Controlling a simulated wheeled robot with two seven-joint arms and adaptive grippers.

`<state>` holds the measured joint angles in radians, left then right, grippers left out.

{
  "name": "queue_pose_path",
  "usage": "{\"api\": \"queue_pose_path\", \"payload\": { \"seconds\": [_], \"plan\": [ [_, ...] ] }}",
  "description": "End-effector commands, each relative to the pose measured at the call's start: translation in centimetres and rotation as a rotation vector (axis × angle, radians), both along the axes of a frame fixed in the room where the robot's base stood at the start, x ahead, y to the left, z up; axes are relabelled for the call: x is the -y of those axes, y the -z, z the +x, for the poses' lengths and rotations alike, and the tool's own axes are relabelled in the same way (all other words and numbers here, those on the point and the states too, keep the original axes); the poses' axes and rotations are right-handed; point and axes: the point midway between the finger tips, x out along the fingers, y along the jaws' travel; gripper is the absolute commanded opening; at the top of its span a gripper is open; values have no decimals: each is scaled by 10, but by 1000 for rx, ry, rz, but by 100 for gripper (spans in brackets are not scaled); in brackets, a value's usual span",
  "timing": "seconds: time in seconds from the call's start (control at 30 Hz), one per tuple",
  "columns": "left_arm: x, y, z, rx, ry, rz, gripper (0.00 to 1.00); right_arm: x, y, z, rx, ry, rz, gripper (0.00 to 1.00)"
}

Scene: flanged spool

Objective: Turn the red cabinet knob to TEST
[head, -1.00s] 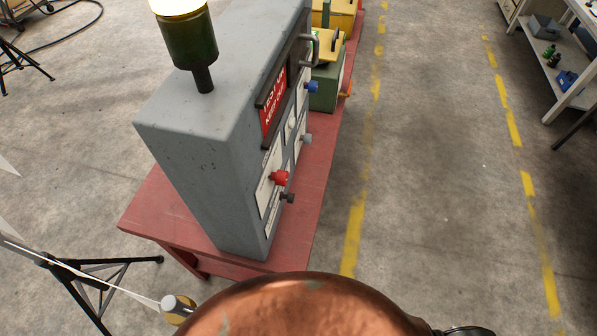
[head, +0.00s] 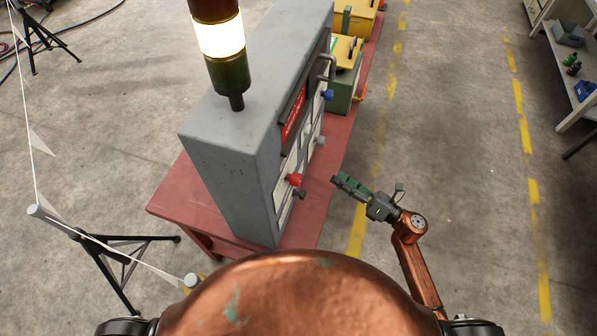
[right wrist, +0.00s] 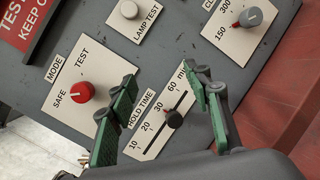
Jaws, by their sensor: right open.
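The red knob (head: 294,180) is on the front face of the grey cabinet (head: 232,150), below a red sign. In the right wrist view the red knob (right wrist: 82,93) sits on a white MODE plate (right wrist: 62,85) marked SAFE and TEST. Which mark it points to is unclear. My right gripper (head: 342,186) is open and empty, apart from the cabinet front and to the right of the knob. In the right wrist view its green fingers (right wrist: 161,80) straddle the view of the HOLD TIME slider (right wrist: 174,118), with the red knob left of them. My left gripper is out of view.
A black knob (head: 300,194) sits just below the red one. A white button (right wrist: 129,9) and a grey dial (right wrist: 250,17) are on the same face. The cabinet stands on a red table (head: 175,197). A lit signal lamp (head: 220,38) tops it. Floor right of the table is clear.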

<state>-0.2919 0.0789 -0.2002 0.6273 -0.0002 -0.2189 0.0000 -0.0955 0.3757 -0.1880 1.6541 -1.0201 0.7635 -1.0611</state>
Motion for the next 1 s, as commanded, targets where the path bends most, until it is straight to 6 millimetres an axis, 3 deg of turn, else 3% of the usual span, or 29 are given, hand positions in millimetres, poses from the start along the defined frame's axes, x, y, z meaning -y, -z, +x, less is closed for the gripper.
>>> {"api": "queue_pose_path", "payload": {
  "seconds": [0.03, 0.1, 0.2, 0.37, 0.7, 1.0],
  "plan": [
    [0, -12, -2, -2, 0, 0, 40, -19, -40, -17, 133, -78, -86, 45],
    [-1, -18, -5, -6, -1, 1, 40, -40, -69, -40, 289, -167, -195, 45],
    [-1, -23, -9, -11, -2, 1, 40, -59, -92, -66, 446, -254, -301, 45],
    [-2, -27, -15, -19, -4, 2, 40, -75, -101, -78, 532, -301, -358, 45],
    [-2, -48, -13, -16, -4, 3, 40, -123, -102, -61, 528, -299, -353, 45],
    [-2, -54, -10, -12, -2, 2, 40, -141, -98, -55, 526, -298, -356, 45]
  ]
}}
